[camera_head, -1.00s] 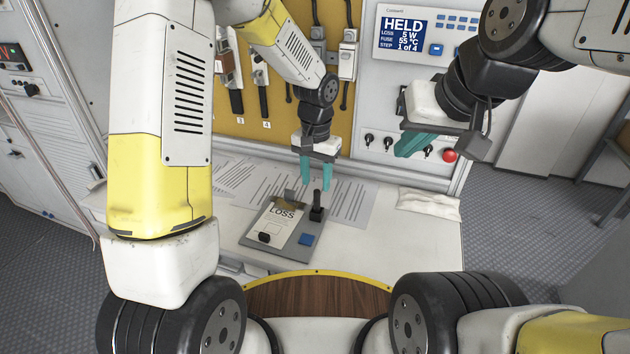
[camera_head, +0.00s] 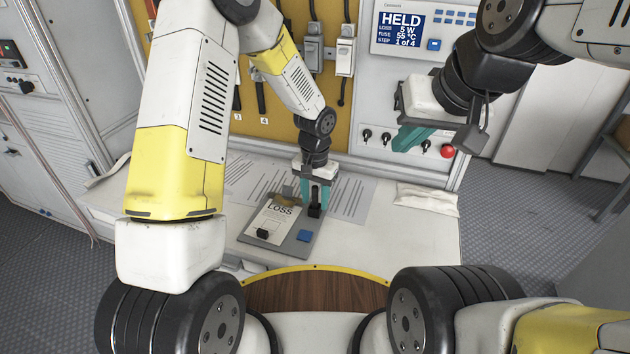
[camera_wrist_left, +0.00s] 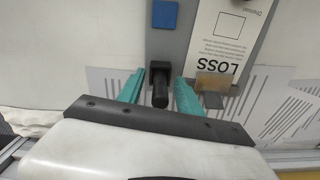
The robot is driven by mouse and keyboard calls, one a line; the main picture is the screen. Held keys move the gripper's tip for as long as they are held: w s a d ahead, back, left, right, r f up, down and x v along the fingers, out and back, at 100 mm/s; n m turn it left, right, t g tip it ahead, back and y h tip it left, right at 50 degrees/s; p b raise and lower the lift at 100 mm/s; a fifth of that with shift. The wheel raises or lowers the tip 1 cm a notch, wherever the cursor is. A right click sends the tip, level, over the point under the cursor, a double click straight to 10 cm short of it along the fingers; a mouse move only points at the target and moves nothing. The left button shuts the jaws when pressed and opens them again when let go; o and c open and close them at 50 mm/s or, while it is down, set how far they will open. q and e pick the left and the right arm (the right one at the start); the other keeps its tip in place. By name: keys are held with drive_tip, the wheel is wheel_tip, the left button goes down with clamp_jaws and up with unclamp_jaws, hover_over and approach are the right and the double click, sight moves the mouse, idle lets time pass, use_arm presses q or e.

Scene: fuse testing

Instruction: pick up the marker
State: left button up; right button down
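The black marker (camera_head: 316,198) stands upright in a dark square base (camera_head: 314,211) at the right side of a grey board. In the left wrist view the marker (camera_wrist_left: 160,92) is between the two teal fingers of my left gripper (camera_wrist_left: 159,88), with a gap on each side. My left gripper (camera_head: 317,195) is open and lowered around the marker. My right gripper (camera_head: 412,138) hangs away to the right, in front of the panel; its fingers overlap, so its opening is unclear.
The grey board (camera_head: 285,243) carries a card (camera_head: 268,221) marked LOSS, a blue square (camera_head: 304,236) and a small black knob (camera_head: 263,233). Printed sheets (camera_head: 350,200) lie behind it. A white cloth (camera_head: 427,201) lies at the right. A HELD display (camera_head: 402,27) is above.

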sight(315, 188)
use_arm(q)
clamp_jaws()
drive_tip(key=shift+r, duration=0.6)
wheel_tip(315, 188, up, 2)
drive_tip(key=shift+r, duration=0.2)
drive_tip(key=s+r, duration=0.1)
drive_tip(key=s, duration=1.5)
drive_tip(key=shift+d+r, duration=0.15)
drive_tip(key=shift+r, duration=0.05)
